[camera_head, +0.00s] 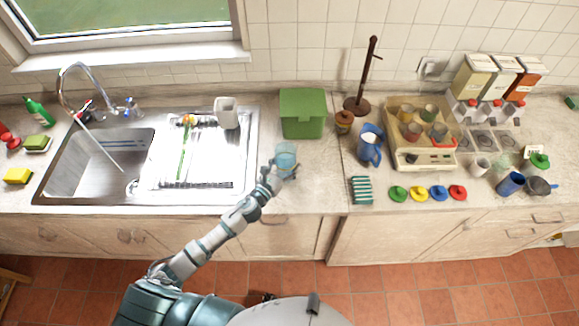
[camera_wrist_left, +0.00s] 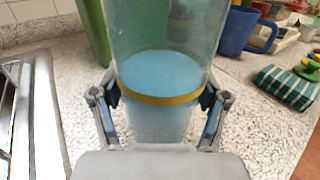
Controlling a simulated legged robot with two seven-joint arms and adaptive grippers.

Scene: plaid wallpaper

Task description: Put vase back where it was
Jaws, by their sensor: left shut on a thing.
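The vase is a clear glass vessel (camera_head: 287,155) with blue contents and a yellow band, over the counter in front of the green box. In the left wrist view the vase (camera_wrist_left: 160,75) stands upright between my fingers. My left gripper (camera_head: 275,177) is shut on it, with a finger on each side near the band; it also shows in the left wrist view (camera_wrist_left: 160,105). I cannot tell whether the vase's base touches the counter. My right gripper does not show. A flower with a green stem (camera_head: 183,148) lies on the drainboard of the sink.
A green box (camera_head: 302,113) stands behind the vase. The steel sink (camera_head: 60,185) and a white cup (camera_head: 227,112) are to the left. Bare counter (camera_head: 318,178) lies right of the vase.

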